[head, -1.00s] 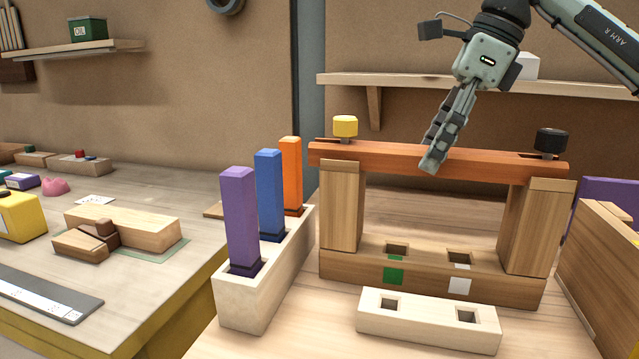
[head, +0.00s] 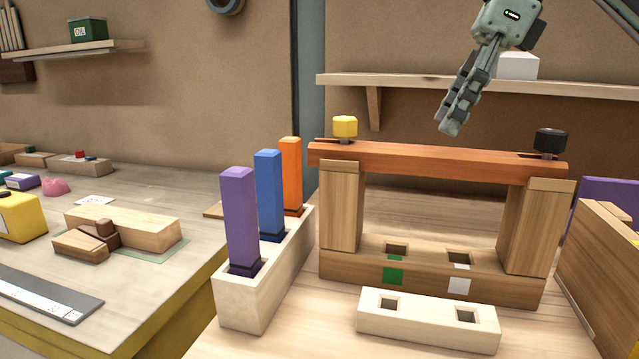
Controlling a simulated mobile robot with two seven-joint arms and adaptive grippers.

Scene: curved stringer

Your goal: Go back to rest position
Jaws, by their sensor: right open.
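My right gripper (head: 452,125) hangs in the upper right of the head view, empty, with its fingers pointing down and left. It is above the reddish wooden beam (head: 440,158) and apart from it. The fingers overlap in this view, so the gap between them is hard to see. The beam rests across two wooden posts, with a yellow knob (head: 345,127) near its left end and a black knob (head: 549,142) near its right end. My left gripper is not in view.
A pale rack (head: 246,302) holds purple (head: 240,215), blue (head: 269,190) and orange (head: 291,172) bars upright. A pale block (head: 428,322) with two square holes lies in front of the wooden base (head: 510,290). A wall shelf (head: 580,90) runs behind my right gripper.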

